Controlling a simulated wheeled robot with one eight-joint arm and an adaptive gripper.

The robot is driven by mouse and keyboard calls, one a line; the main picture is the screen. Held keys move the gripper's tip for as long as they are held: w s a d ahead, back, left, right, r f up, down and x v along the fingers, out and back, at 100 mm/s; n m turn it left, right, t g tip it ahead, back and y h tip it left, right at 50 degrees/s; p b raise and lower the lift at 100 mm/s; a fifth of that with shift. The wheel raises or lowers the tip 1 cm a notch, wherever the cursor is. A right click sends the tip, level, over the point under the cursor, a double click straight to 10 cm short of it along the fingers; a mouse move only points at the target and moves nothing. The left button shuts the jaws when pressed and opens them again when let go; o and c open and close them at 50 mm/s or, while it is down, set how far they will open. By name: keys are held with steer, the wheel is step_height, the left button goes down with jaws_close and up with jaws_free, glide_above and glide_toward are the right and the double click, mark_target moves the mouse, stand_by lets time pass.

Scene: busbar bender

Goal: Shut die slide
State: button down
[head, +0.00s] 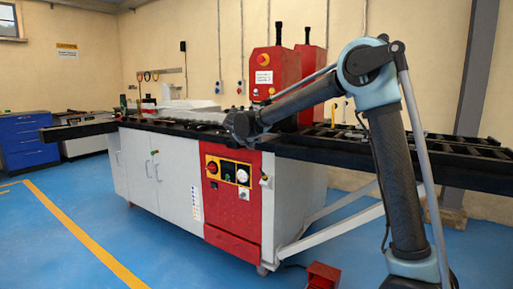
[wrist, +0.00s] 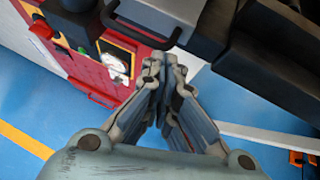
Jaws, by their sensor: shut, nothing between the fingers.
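The busbar bender shows in the head view as a long bench with a red control front (head: 229,205) and red upright housings (head: 275,75) above its black bed. I cannot single out the die slide in either view. My gripper (wrist: 164,75) is shut and empty, its fingertips together in front of the bench edge. In the head view, my gripper (head: 238,124) is small and dark at the bench's top edge, above the red front. In the wrist view, a black looped handle (wrist: 145,22) lies just beyond the fingertips; I cannot tell whether they touch.
Black rails (head: 420,148) extend to the right behind my arm. A grey diagonal brace (head: 325,222) and a red foot pedal (head: 322,273) are low on the right. A blue cabinet (head: 27,140) stands far left. Blue floor (head: 120,235) is open in front.

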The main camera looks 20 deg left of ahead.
steer(key=s+r, duration=0.4)
steer(key=s, duration=0.8)
steer(key=s+d+f+m+g+h, duration=0.1)
steer(key=d+f+m+g, duration=0.15)
steer(key=d+m, duration=1.1)
steer(key=s+d+f+m+g+h, duration=0.1)
steer(key=d+f+m+g+h, duration=0.15)
steer(key=d, duration=2.25)
steer(key=s+d+f+m+g+y, duration=0.1)
steer(key=s+d+f+m, duration=0.45)
steer(key=d, duration=0.25)
steer(key=s+d+f+m+g+y, duration=0.1)
steer(key=s+d+f+m+g, duration=0.1)
steer(key=s+d+f+m, duration=0.6)
steer(key=s+f+m, duration=0.2)
steer(key=s, duration=0.3)
steer(key=s+d+f+m+g+y, duration=0.1)
steer(key=s+d+f+m, duration=0.2)
steer(key=s, duration=0.4)
steer(key=shift+f+m, duration=0.65)
steer(key=shift+f, duration=0.2)
